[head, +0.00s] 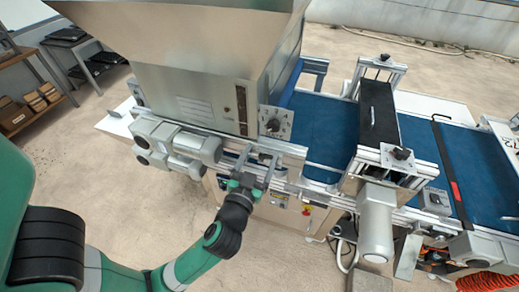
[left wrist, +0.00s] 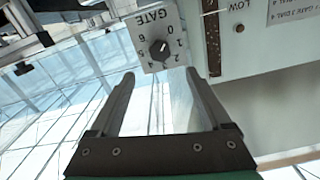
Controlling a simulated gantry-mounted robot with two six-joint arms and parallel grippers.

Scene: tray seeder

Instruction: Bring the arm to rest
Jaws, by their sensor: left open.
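My left gripper (head: 259,160) is in front of the seeder's hopper (head: 205,95), near the metal rail below it. It is open, and nothing shows between its fingers. In the left wrist view its two fingers (left wrist: 160,80) stand apart, pointing toward a gate dial (left wrist: 158,50) with a black knob and a numbered plate. The dial also shows in the head view (head: 274,124), above the gripper. A gap between fingertips and knob seems to show, but its depth is hard to tell. My right gripper is not in view.
A blue conveyor belt (head: 325,122) runs right from the hopper. A black roller unit (head: 379,112) spans it, with a grey motor (head: 376,222) in front. A shelf with boxes (head: 35,102) stands at far left. The floor in front of the machine's left part is clear.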

